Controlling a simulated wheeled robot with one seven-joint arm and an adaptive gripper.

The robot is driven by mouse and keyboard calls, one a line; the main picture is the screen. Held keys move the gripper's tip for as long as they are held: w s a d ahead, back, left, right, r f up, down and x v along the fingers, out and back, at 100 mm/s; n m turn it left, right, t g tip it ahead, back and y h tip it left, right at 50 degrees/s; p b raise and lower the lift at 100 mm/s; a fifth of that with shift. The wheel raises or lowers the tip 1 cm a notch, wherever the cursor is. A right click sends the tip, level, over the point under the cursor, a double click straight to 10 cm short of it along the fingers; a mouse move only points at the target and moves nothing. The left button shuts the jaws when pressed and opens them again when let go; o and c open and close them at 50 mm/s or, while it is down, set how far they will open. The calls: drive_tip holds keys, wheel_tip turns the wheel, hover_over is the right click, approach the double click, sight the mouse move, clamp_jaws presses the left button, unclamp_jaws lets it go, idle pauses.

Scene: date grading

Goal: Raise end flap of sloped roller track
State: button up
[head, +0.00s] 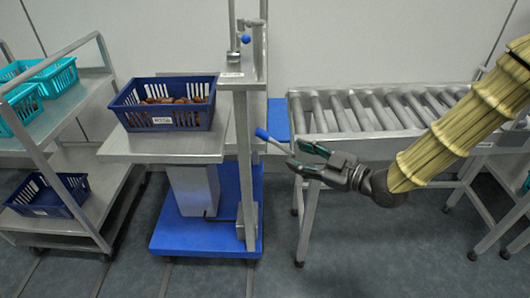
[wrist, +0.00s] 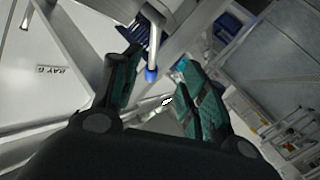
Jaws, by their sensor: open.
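The sloped roller track (head: 345,110), with grey rollers in a metal frame, stands at the right in the head view. A rod with a blue knob (head: 262,133) projects left near its lower left end; it also shows in the wrist view, with the blue knob (wrist: 151,75) between my fingers. My gripper (head: 294,155) is open in front of the track's left end, its fingers pointing left at the rod. I cannot tell whether a finger touches the rod. The end flap cannot be made out clearly; a blue panel (head: 278,118) shows beside the track's end.
A lift with a blue base (head: 206,243) and an upright post (head: 245,170) stands left of my gripper. A dark blue crate of dates (head: 165,128) sits on its platform. A shelf cart (head: 110,190) with teal crates is at the far left. Open floor lies in front.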

sight(270, 138)
drive_tip(key=w+a+b, duration=0.1)
drive_tip(key=w+a, duration=0.1)
drive_tip(key=a, duration=0.1)
drive_tip(key=w+a+r+n+y+b, duration=0.1)
drive_tip(key=a, duration=0.2)
drive_tip(key=w+a+r+n+b, duration=0.1)
drive_tip(key=w+a, duration=0.1)
drive_tip(key=a, duration=0.1)
drive_tip(key=shift+w+a+r, duration=0.2)
drive_tip(key=shift+w+a, duration=0.1)
drive_tip(key=shift+w, duration=0.05)
clamp_jaws()
idle(0.3)
